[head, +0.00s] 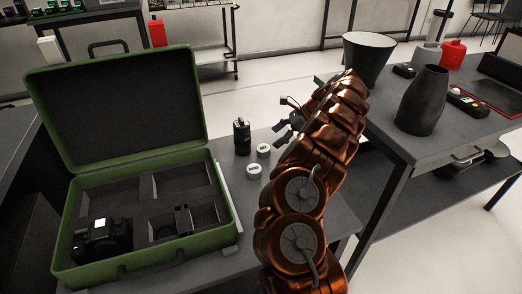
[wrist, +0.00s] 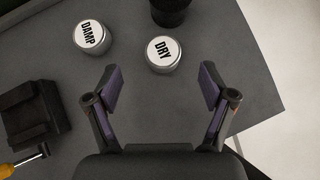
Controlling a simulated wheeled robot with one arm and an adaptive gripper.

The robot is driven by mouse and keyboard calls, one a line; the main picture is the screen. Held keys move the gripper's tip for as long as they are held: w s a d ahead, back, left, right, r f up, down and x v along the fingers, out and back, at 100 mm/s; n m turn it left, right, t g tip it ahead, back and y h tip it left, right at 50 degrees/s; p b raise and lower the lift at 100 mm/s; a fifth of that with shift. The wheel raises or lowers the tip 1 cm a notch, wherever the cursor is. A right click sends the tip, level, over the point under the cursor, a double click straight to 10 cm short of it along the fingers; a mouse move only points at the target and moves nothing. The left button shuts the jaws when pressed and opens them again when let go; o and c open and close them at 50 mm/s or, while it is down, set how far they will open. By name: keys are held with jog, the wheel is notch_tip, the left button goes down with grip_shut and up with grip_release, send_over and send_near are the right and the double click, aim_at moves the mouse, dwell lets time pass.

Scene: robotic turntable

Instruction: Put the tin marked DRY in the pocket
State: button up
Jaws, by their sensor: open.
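The tin marked DRY (wrist: 163,54) stands label up on the grey table, just ahead of my gripper (wrist: 160,88) and between the lines of its fingers. The jaws are open and empty. In the head view, my gripper (head: 285,128) is partly hidden by my arm, beside the tins. The tin nearer to it (head: 264,150) appears to be DRY; its label is too small to read there. The open green case (head: 228,205) has a dark insert with pockets. The back-left pocket (head: 112,194) and back-right pocket (head: 183,181) look empty.
The tin marked DAMP (wrist: 92,37) stands left of DRY. A black cylinder (head: 242,138) stands close by. A camera (head: 102,240) and another black item (head: 182,220) fill the front pockets. A dark block (wrist: 34,114) and yellow-handled tool (wrist: 8,169) lie left of my gripper.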

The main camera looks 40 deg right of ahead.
aim_at(264, 148)
jog(key=shift+d+f, duration=0.25)
jog(key=shift+f, duration=0.35)
jog(key=shift+w+a+f, duration=0.1)
jog(key=shift+a+f, duration=0.05)
jog(key=shift+f, duration=0.05)
jog(key=shift+b+x, duration=0.5)
jog(key=shift+x, duration=2.95)
jog(key=shift+w+r, duration=0.1)
jog(key=shift+r, duration=0.05)
jog(key=c, duration=1.4)
